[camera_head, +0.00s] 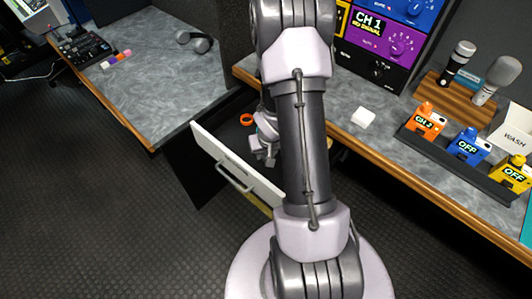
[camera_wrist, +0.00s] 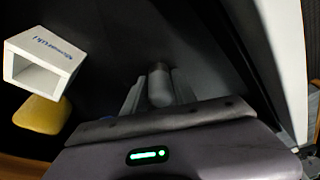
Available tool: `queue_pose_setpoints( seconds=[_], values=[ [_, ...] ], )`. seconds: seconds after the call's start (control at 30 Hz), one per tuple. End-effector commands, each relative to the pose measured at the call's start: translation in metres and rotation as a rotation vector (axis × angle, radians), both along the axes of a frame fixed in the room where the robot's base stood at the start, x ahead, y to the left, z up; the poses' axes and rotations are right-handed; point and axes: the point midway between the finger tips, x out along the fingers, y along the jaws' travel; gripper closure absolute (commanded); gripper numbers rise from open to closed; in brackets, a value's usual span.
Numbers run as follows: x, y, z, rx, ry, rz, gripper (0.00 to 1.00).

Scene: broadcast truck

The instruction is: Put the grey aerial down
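In the wrist view the grey aerial (camera_wrist: 160,86) shows as a short rounded grey post between the two fingers of my gripper (camera_wrist: 158,94). The fingers appear closed against its sides. Its far end is hard to make out against the dark surface. In the head view my gripper (camera_head: 265,148) is low in or just over the open drawer (camera_head: 236,166), partly hidden behind my arm; the aerial cannot be made out there.
The wrist view shows a white open-ended box with blue lettering (camera_wrist: 45,62) and a yellow block (camera_wrist: 42,114) left of the fingers. An orange ring (camera_head: 247,120) lies in the drawer. The grey counter (camera_head: 350,140) holds a white block (camera_head: 363,117) and colored packs on a dark rack.

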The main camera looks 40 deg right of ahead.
Motion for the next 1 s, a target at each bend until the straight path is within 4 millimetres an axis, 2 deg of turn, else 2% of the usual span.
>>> queue_pose_setpoints(
  seconds=[0.03,0.07,0.37,0.47,0.7,0.8,1.0],
  values=[
    [0.000,0.000,0.001,0.000,0.000,0.000,0.55],
    [0.000,0.000,0.001,0.000,0.000,0.000,0.51],
    [0.000,0.000,0.003,0.000,0.000,0.000,0.51],
    [-0.002,0.001,0.019,0.000,-0.001,-0.001,0.51],
    [-0.018,0.010,0.090,-0.001,-0.002,0.000,0.51],
    [-0.023,0.013,0.109,0.000,-0.001,-0.001,0.51],
    [-0.028,0.016,0.121,0.001,0.001,-0.001,0.51]
  ],
)
